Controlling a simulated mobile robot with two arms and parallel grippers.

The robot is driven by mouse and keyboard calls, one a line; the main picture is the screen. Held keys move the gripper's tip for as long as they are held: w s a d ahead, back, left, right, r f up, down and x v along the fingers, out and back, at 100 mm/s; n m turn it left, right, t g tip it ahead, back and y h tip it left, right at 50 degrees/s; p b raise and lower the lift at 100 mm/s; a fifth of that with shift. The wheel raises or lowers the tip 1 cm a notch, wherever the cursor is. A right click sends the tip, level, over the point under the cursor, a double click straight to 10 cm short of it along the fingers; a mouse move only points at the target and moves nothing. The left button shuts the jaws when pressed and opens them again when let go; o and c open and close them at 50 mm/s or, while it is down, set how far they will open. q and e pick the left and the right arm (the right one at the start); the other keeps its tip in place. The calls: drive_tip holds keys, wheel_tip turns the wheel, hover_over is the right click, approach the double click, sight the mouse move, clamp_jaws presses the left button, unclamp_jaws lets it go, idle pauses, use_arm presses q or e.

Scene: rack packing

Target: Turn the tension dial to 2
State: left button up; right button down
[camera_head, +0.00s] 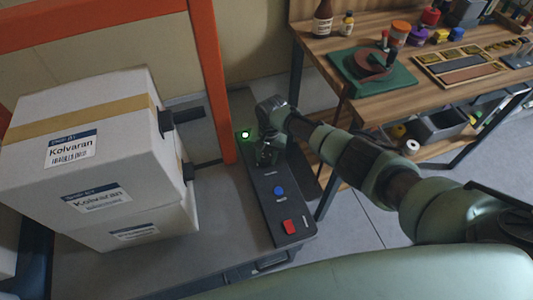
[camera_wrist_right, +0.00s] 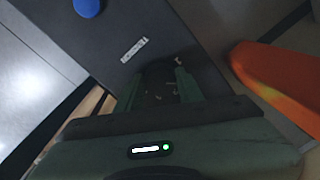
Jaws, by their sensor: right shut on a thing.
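The dark control panel (camera_head: 262,200) runs along the edge of the grey machine, right of the orange frame. My right gripper (camera_head: 266,155) points down at the panel's far part, between the lit green light (camera_head: 245,134) and the blue button (camera_head: 279,191). In the wrist view my right gripper (camera_wrist_right: 158,85) has its two fingers on either side of the dark tension dial (camera_wrist_right: 158,78), shut on it. Small pale marks show between the fingers, but I cannot read the dial's setting. In the head view the gripper mostly hides the dial. My left gripper is not in view.
A red switch (camera_head: 289,227) sits at the panel's near end. White Kolvaran boxes (camera_head: 95,150) are stacked left, beside the orange frame (camera_head: 212,80). A wooden workbench (camera_head: 350,100) with tools and bottles stands at the right.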

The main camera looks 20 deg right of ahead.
sight(268, 159)
idle(0.3)
drive_tip(key=c, duration=0.9)
unclamp_jaws()
drive_tip(key=r, duration=0.4)
drive_tip(key=r+p, duration=0.1)
drive_tip(key=r, duration=0.3)
drive_tip(key=shift+s+d, duration=0.15)
drive_tip(key=shift+d, duration=0.05)
drive_tip(key=shift+f, duration=0.1)
